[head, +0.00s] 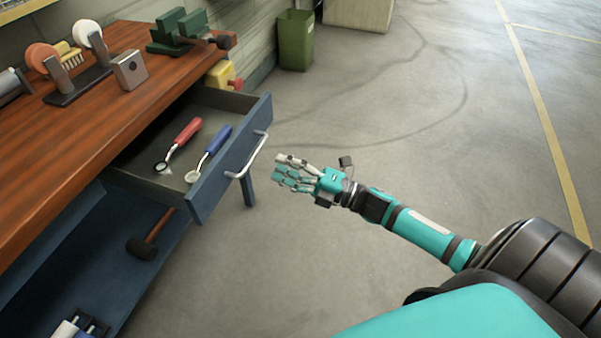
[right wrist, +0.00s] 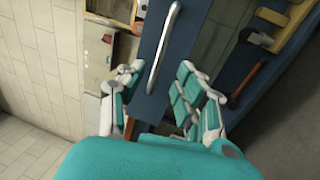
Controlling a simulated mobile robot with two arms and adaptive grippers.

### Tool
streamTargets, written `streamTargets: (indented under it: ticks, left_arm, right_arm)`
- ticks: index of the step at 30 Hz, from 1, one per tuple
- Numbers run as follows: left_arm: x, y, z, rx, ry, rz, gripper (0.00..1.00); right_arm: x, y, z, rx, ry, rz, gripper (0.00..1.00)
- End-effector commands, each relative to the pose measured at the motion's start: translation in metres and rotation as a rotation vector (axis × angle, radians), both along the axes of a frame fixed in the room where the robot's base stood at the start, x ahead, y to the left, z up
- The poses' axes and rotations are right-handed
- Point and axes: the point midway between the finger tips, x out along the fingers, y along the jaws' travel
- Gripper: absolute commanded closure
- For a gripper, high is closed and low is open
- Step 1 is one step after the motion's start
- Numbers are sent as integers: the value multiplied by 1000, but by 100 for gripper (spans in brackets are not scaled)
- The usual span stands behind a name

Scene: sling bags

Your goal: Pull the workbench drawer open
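The blue workbench drawer (head: 228,165) stands pulled out from under the wooden top, with its inside showing. Its silver bar handle (head: 256,156) is on the front panel. The handle (right wrist: 164,45) also shows in the right wrist view, ahead of my fingers. My right gripper (head: 280,172), a teal and white hand, is just right of the handle in the head view, apart from it. Its fingers (right wrist: 158,92) are spread and hold nothing. My left gripper is not in view.
A red-handled tool (head: 183,137) and a blue-handled tool (head: 214,145) lie in the drawer. The wooden benchtop (head: 80,140) carries a grinder and a green vise (head: 178,32). A hammer (head: 145,247) lies on the lower shelf. A green bin (head: 296,40) stands behind. The floor at right is clear.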

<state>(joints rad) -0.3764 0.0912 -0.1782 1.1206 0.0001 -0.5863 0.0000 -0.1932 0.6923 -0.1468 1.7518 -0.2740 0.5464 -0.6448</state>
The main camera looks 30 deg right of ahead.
Motion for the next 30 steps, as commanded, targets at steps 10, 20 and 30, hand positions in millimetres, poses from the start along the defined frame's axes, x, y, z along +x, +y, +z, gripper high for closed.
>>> streamTargets:
  ticks: [10,20,30]
  left_arm:
    - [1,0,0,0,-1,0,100]
    - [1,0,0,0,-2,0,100]
    - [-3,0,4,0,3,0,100]
  right_arm:
    - [-33,-25,-9,1,1,0,66]
    - [-34,-26,-8,1,-1,0,66]
    - [-29,-37,-23,31,66,-48,66]
